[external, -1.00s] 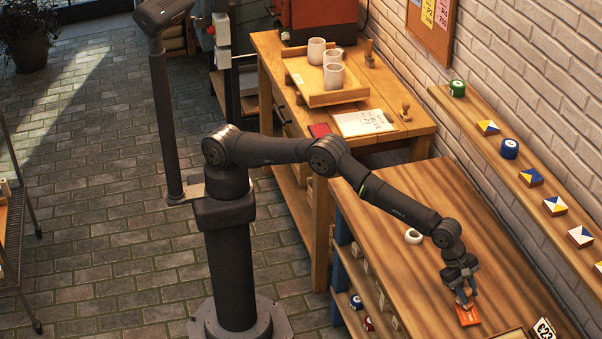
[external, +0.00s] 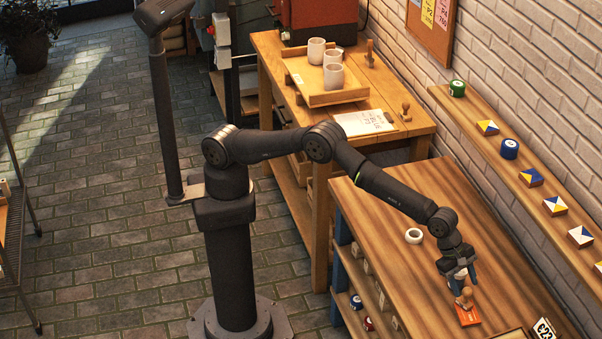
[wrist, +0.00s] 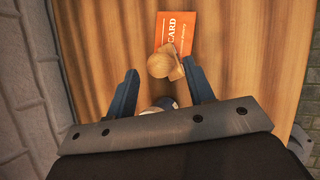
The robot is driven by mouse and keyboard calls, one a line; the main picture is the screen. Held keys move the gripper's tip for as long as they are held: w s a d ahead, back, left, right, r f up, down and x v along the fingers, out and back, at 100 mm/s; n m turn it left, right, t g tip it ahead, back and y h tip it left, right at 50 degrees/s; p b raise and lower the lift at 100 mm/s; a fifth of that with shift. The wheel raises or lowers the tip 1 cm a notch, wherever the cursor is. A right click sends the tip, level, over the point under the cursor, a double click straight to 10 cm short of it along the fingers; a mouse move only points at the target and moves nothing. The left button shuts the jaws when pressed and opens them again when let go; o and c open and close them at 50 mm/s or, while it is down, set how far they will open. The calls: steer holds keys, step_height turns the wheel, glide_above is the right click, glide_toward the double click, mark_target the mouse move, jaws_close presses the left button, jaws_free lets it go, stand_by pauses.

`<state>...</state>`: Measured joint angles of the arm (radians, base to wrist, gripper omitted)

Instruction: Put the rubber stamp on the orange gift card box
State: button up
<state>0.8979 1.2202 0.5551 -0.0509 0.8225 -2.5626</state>
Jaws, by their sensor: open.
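The orange gift card box (external: 468,317) lies flat near the front of the wooden table; its lettering shows in the wrist view (wrist: 177,30). The wooden rubber stamp (external: 465,300) is at its upper end and appears to stand on it. In the wrist view the stamp's round knob (wrist: 160,63) and base overlap the card's near edge; exact contact cannot be told. My gripper (external: 463,279) is open just above and behind the stamp. In the wrist view its blue fingers (wrist: 160,86) are spread apart, with the stamp beyond their tips.
A white tape roll (external: 414,236) lies on the table behind my gripper. The wall shelf (external: 470,116) holds several small boxes and rolls. The table's middle is clear.

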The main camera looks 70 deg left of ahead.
mark_target(466, 288)
steer(key=v, duration=0.8)
steer(key=shift+r, duration=0.15)
steer(key=x, duration=1.2)
steer(key=shift+a, duration=0.1)
steer(key=shift+r, duration=0.1)
stand_by(0.3)
